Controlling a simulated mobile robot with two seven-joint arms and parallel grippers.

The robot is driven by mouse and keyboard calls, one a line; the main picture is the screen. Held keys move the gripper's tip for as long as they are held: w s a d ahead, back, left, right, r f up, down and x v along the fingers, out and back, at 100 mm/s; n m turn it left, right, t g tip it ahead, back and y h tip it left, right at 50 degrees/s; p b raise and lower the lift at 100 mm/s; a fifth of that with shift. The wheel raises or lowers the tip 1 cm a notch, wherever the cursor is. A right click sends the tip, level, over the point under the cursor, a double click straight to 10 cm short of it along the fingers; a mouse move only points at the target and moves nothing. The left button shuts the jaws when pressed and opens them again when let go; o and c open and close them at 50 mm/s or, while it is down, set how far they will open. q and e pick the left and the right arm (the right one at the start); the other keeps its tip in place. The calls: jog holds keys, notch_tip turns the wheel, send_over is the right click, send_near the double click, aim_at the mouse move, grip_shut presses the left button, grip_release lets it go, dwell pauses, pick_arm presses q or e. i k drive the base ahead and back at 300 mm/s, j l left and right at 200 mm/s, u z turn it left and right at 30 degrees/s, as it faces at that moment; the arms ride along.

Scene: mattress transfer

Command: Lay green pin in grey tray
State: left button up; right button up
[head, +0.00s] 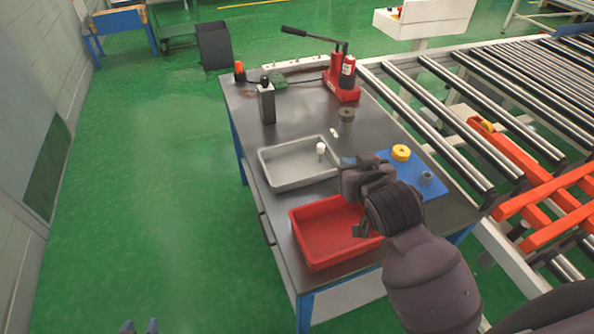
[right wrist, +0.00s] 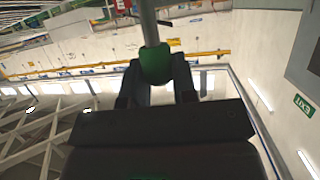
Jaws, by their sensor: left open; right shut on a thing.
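The green pin shows in the right wrist view as a green collar (right wrist: 155,63) with a grey shaft (right wrist: 148,22). My right gripper (right wrist: 157,82) is shut on the green part. In the head view my right gripper (head: 352,172) is over the table, close to the right end of the grey tray (head: 272,178); I cannot make out the pin there. A small white-topped piece (head: 321,149) stands upright in the tray's right part. My left gripper (head: 140,327) is open at the bottom edge, left of the table, with only its tips visible.
A red bin (head: 310,250) sits in front of the grey tray. A blue mat (head: 433,192) with a yellow ring (head: 401,152) and a grey-blue cylinder (head: 426,179) lies to the right. A dark upright block (head: 267,104), a grey cylinder (head: 346,117) and a red press (head: 341,85) stand behind.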

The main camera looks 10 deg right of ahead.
aim_at(312, 171)
jog(key=l+u, duration=0.2)
jog(key=l, duration=0.15)
jog(key=k+l+u, duration=0.2)
jog(key=l+u, duration=0.45)
jog(key=l, duration=0.5)
